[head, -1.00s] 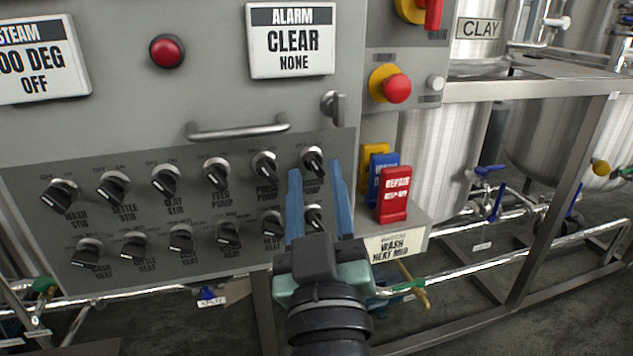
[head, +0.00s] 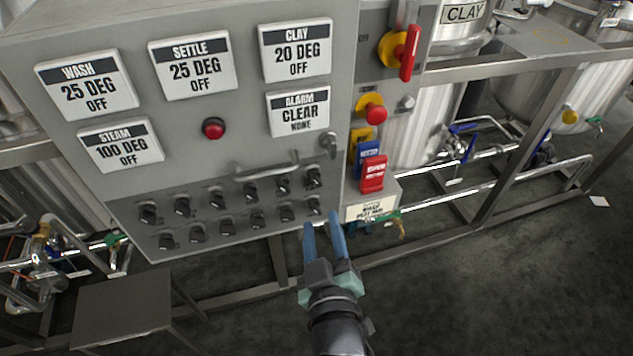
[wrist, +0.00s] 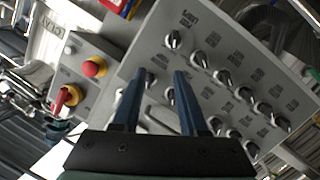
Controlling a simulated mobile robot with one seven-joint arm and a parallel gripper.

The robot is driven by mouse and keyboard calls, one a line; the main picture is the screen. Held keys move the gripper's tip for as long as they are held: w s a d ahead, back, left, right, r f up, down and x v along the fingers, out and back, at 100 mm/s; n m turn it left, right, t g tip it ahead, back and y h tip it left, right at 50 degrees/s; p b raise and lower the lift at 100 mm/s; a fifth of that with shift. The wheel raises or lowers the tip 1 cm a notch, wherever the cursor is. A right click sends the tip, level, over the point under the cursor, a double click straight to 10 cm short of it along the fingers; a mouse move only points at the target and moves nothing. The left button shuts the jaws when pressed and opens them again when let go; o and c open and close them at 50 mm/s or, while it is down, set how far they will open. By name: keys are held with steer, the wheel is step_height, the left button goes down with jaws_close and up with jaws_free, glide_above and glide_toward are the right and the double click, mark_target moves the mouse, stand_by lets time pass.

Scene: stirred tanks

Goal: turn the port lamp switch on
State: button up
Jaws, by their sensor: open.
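A grey panel (head: 220,255) carries two rows of black rotary switches. The top right switch (head: 313,177) and bottom right switch (head: 314,206) stand nearest my gripper; their labels are too small to read here, so I cannot tell which is the port lamp switch. My gripper (head: 320,222) has two blue fingers, apart and empty, and in the head view their tips show just below the bottom right switch. In the wrist view, my gripper (wrist: 159,75) points at the panel, and one switch (wrist: 148,78) shows between the fingertips, with no contact visible.
A bar handle (head: 267,168) sticks out above the switches. A red stop button (head: 376,114), a red-yellow rotary handle (head: 408,52) and coloured blocks (head: 372,174) stand right of the panel. A low table (head: 122,308) is at lower left. Floor at right is mostly clear.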

mark_target(316, 212)
steer(key=s+g+p, duration=0.2)
steer(key=s+p, duration=0.4)
steer(key=p, duration=0.1)
steer(key=shift+n, duration=0.3)
steer(key=x, duration=0.4)
steer(key=p+x, duration=0.1)
steer(key=x, duration=0.8)
steer(key=shift+w+d+f, duration=0.15)
steer(key=shift+d+f, duration=0.05)
steer(key=shift+d, duration=0.05)
steer(key=shift+c, duration=0.3)
jaws_close()
